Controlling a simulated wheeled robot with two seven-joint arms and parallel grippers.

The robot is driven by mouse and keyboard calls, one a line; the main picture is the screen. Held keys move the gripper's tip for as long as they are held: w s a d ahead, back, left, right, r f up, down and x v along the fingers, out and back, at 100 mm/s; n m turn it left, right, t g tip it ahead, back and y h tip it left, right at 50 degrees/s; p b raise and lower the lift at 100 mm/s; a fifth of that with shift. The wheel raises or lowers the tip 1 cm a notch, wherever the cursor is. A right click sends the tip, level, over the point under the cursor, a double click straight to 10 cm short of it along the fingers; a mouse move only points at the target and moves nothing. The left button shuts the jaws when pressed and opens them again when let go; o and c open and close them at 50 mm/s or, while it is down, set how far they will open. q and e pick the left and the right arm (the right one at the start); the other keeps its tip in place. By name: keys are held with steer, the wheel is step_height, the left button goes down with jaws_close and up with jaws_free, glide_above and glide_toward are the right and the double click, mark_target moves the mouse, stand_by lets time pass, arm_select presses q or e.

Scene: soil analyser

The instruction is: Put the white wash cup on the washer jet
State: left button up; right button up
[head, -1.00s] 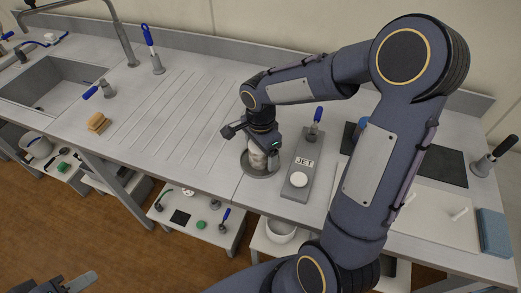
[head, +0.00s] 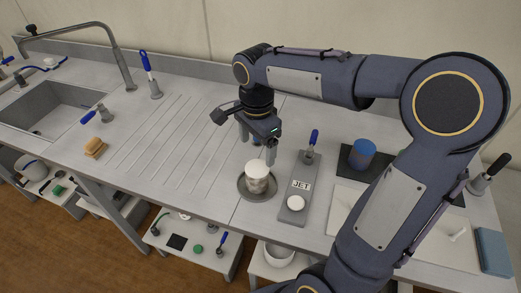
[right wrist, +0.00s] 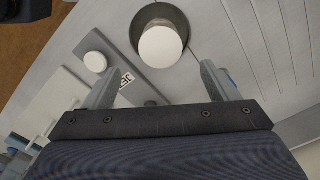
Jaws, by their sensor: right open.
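The white wash cup (head: 257,170) stands upright in a round grey dish (head: 243,191) on the counter, left of the jet. Its pale top also shows in the right wrist view (right wrist: 160,47). The washer jet (head: 300,178) is a grey plate labelled JET, with a white round disc (head: 296,203) at its front end and a blue-handled lever at its back. My right gripper (head: 258,150) is open and empty, just above and behind the cup. In the right wrist view its fingers (right wrist: 161,84) are spread wide, with the cup beyond their tips. My left gripper is out of view.
A blue cylinder (head: 362,153) stands on a dark mat right of the jet. A white board (head: 345,200) and a folded blue cloth (head: 493,250) lie further right. The ribbed drainboard (head: 165,140) on the left is clear, apart from a sponge (head: 95,148) near its left edge.

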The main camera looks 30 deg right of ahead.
steer(key=s+a+n+t+y, duration=0.2)
steer(key=s+n, duration=0.5)
steer(key=s, duration=0.1)
steer(key=s+a+f+n+t+y, duration=0.1)
steer(key=s+a+n+t, duration=0.1)
steer(key=s+n, duration=0.6)
steer(key=shift+s+f+t+y, duration=0.15)
steer(key=shift+s+t+y, duration=0.25)
steer(key=shift+t, duration=0.4)
steer(key=shift+a, duration=0.1)
